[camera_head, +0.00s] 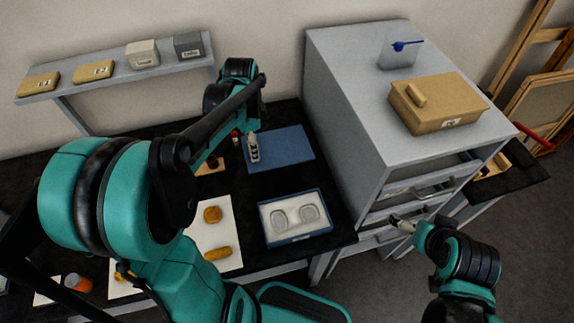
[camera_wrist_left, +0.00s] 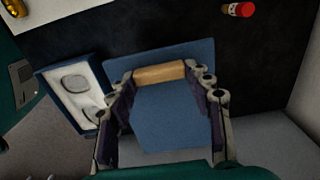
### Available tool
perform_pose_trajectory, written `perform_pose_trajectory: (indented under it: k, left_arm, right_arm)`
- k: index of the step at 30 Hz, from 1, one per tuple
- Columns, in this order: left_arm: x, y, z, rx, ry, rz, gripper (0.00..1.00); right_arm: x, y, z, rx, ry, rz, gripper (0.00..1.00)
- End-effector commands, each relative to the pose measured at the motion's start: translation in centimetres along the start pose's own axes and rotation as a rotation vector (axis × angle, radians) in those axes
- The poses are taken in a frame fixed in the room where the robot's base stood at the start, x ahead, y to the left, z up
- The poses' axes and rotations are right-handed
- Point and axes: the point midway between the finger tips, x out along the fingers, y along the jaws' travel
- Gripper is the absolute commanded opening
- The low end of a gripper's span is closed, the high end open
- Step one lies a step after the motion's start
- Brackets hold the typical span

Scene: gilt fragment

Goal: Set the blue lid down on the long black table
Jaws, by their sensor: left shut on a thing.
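The blue lid (camera_head: 285,148) is a flat blue rectangle with a tan bar handle (camera_wrist_left: 160,74). My left gripper (camera_head: 253,147) is shut on that handle. In the left wrist view the lid (camera_wrist_left: 165,118) spreads out beneath the two fingers. The lid is over the back right part of the long black table (camera_head: 284,113), beside the grey cabinet; whether it touches the table I cannot tell. My right gripper (camera_head: 400,222) is at the front of the cabinet, by a drawer handle; its fingers are too small to read.
An open blue box (camera_head: 297,241) with two oval pieces in a white insert stands in front of the lid. A red-capped bottle (camera_wrist_left: 238,9) stands on the table. The grey cabinet (camera_head: 340,110) rises at the right, carrying a tan box (camera_head: 437,103). A wall shelf (camera_head: 115,78) holds several small boxes.

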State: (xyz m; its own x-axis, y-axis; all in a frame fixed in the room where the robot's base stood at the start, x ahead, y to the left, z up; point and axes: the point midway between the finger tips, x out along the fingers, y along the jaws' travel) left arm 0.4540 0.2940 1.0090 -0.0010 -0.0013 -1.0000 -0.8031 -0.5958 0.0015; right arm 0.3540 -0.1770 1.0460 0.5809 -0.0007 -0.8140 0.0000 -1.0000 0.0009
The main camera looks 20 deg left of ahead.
Motion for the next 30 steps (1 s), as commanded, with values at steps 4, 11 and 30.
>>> perform_pose_trajectory:
  k: [4,11,30]
  left_arm:
    - [2.1,-0.1,0.3,-0.007,0.000,0.000,0.22]
    - [6.0,-0.2,0.3,-0.007,0.000,0.000,0.22]
    - [10.2,-0.1,0.3,-0.007,0.000,0.000,0.22]
  right_arm:
    - [0.9,0.0,0.6,0.000,0.000,0.000,1.00]
    - [2.1,0.0,1.5,0.000,0.000,0.000,1.00]
    - [3.4,0.0,2.4,0.000,0.000,0.000,1.00]
